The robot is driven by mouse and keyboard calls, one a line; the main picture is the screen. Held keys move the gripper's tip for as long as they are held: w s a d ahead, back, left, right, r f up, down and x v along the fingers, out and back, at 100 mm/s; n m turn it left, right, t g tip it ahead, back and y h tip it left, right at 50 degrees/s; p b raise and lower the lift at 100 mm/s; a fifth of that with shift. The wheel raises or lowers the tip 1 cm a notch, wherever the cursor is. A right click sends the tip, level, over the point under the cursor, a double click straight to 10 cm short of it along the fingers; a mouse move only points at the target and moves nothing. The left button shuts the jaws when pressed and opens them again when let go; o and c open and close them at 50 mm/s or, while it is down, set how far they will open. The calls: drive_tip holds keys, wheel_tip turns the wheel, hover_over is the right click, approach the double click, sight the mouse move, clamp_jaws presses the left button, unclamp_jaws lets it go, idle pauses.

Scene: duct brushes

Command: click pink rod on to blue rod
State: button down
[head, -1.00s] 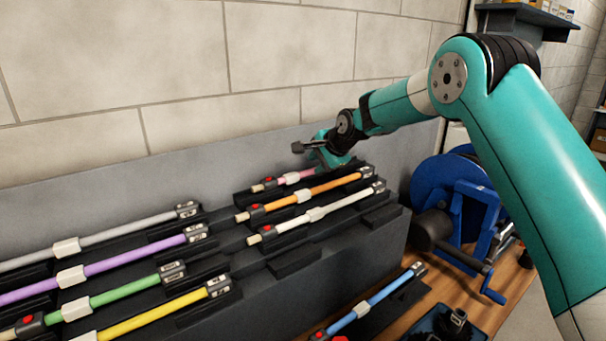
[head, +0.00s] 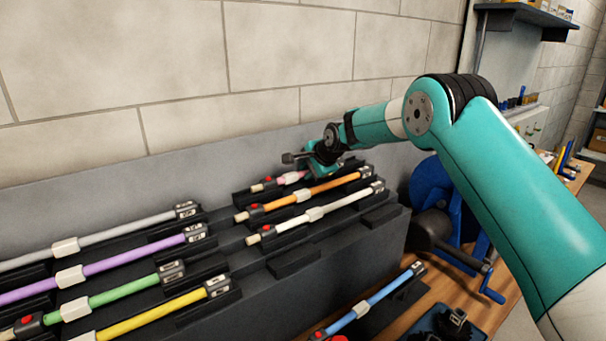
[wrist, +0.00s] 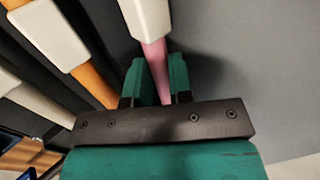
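The pink rod (head: 292,178) lies in the back row of the dark stepped rack, partly hidden by my gripper (head: 316,163). In the wrist view the pink rod (wrist: 154,58) runs between the two teal fingers of my gripper (wrist: 162,75), just below a white collar. The gap looks about as wide as the rod, but I cannot tell whether the fingers press on it. The blue rod (head: 386,293) lies apart, low at the front right in its own dark holder, with a white collar partway along and a dark fitting at its upper end.
An orange rod (head: 332,186) and a white rod (head: 340,207) lie just in front of the pink one. Grey, purple, green and yellow (head: 152,315) rods lie to the left. A blue reel machine (head: 432,190) stands right of the rack. The wall is close behind.

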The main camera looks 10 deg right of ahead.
drive_tip(key=shift+r, duration=0.1)
drive_tip(key=shift+r+p, duration=1.95)
drive_tip(key=shift+r, duration=1)
